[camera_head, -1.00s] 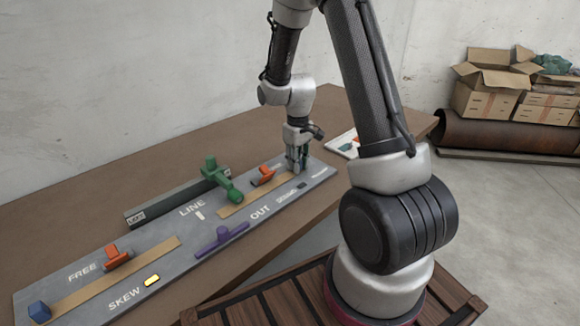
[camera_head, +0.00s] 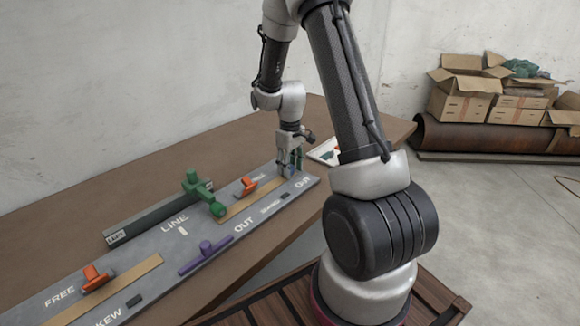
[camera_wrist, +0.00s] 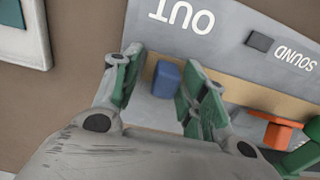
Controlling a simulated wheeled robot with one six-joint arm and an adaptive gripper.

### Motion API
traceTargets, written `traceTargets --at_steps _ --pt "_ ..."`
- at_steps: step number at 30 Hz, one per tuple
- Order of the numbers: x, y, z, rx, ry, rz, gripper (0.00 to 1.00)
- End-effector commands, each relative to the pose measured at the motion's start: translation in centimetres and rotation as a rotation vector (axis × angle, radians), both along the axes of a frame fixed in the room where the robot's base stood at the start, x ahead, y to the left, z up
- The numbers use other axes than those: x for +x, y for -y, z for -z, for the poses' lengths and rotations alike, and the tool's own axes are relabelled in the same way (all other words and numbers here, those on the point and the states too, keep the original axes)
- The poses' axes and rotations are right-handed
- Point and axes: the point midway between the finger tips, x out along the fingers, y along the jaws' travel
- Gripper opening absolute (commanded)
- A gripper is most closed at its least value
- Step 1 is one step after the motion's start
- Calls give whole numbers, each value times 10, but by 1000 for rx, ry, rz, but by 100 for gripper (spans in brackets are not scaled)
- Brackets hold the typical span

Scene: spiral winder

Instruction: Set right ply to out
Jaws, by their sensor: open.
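A grey panel (camera_head: 215,225) lies on the brown table. Its right part has a tan strip (camera_head: 236,207), an orange piece (camera_head: 246,186) on it, and the word OUT (camera_head: 302,182) at the right end. My gripper (camera_head: 290,170) points down over that end. In the wrist view its open fingers (camera_wrist: 165,75) stand on both sides of a small blue block (camera_wrist: 165,80) at the strip's end. Whether they touch it I cannot tell. The wrist view also shows OUT (camera_wrist: 182,15) and SOUND (camera_wrist: 294,55) upside down, with a dark indicator (camera_wrist: 260,41).
A green lever (camera_head: 205,195) and a purple handle (camera_head: 205,255) stand mid-panel. Another orange piece (camera_head: 96,278) sits by a strip near FREE. A dark indicator (camera_head: 134,300) is near SKEW. A card (camera_head: 324,152) lies beyond the panel's right end. Boxes (camera_head: 465,95) stand far off.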

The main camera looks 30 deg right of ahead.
Motion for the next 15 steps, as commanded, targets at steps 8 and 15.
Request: traceTargets --at_steps 8,15 --pt "1 0 -35 0 5 0 43" --pt "1 1 -89 0 5 1 43"
